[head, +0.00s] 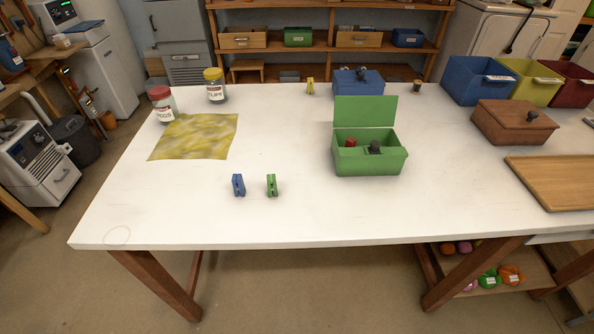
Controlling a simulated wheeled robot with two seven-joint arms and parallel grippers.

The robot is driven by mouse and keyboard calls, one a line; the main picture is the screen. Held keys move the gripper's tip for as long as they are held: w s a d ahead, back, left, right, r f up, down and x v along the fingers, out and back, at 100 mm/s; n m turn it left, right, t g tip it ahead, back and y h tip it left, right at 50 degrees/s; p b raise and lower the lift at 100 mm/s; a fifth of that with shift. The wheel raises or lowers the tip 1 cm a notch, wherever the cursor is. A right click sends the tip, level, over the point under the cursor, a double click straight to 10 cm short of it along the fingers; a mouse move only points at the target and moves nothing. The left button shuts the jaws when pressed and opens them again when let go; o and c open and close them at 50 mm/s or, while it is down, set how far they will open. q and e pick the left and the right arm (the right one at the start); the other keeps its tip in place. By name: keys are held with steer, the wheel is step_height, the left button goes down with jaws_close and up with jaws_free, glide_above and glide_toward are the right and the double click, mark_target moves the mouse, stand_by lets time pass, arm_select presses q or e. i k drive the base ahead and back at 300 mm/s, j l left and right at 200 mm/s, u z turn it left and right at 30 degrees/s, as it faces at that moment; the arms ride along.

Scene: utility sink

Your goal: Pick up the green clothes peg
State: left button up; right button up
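The green clothes peg (272,186) stands on the white table, in the front middle part. A blue clothes peg (238,185) stands a little to its left, with a small gap between them. A yellow peg (310,86) is at the back edge of the table. Neither of my grippers shows in the head view, and nothing is touching the green peg.
An open green box (368,163) with small things inside stands right of the pegs on the white table (200,215). A yellow cloth (195,137) and two jars are back left. Blue box, brown box (513,123), bins and wooden tray (560,180) are right. Table front is clear.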

mark_target(272, 184)
steer(key=j+z, duration=0.75)
steer(key=j, duration=0.15)
steer(key=j+z, duration=0.4)
steer(key=k, duration=0.05)
